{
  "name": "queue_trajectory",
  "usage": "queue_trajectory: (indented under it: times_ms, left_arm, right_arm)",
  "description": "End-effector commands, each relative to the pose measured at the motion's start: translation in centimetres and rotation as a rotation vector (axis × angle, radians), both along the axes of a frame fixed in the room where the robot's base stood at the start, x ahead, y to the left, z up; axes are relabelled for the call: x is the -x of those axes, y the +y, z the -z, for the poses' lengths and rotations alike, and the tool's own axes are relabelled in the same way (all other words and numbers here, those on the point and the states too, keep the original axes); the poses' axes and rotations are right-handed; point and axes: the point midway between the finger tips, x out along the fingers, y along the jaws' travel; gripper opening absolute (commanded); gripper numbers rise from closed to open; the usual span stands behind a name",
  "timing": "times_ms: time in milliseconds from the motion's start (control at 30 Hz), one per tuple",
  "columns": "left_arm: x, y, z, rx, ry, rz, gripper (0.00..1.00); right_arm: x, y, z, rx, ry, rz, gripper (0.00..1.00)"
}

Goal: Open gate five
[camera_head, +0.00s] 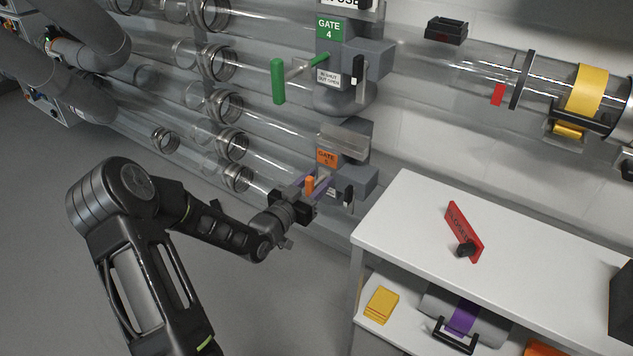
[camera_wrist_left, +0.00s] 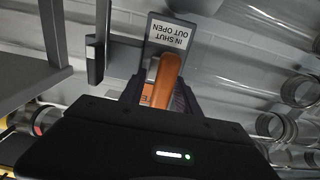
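Gate five (camera_head: 327,157) shows as an orange label reading GATE on the lower tube housing; its number is too small to read surely. Its orange handle (camera_head: 309,185) stands at the front of the housing, and it also shows upright in the left wrist view (camera_wrist_left: 163,82). A plate reading "IN SHUT OUT OPEN" (camera_wrist_left: 170,36) is behind the handle. My left gripper (camera_head: 311,184) is at the handle, with a purplish finger on each side of it. The fingers look apart; contact with the handle cannot be made out. My right gripper is not in view.
Gate four (camera_head: 329,29) with its green handle (camera_head: 278,81) is above. A white bench (camera_head: 400,215) holding a red sign (camera_head: 464,230) stands just right of the gate. Clear tubes (camera_head: 232,145) run along the wall. The floor at left is free.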

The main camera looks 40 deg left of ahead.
Motion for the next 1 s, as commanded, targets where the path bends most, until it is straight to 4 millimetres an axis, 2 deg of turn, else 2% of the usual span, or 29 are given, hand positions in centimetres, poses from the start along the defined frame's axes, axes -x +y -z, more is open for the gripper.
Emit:
queue_trajectory:
  times_ms: [67,433,1000]
  left_arm:
    - [0.02,0.01,0.01,0.000,0.000,0.000,0.31]
    - [0.03,0.02,0.02,0.000,0.000,0.000,0.01]
    - [0.04,0.02,0.02,0.000,0.000,0.000,0.00]
  right_arm:
    - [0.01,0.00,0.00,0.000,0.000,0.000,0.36]
    - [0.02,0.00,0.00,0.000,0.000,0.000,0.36]
    - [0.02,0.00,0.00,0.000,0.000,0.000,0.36]
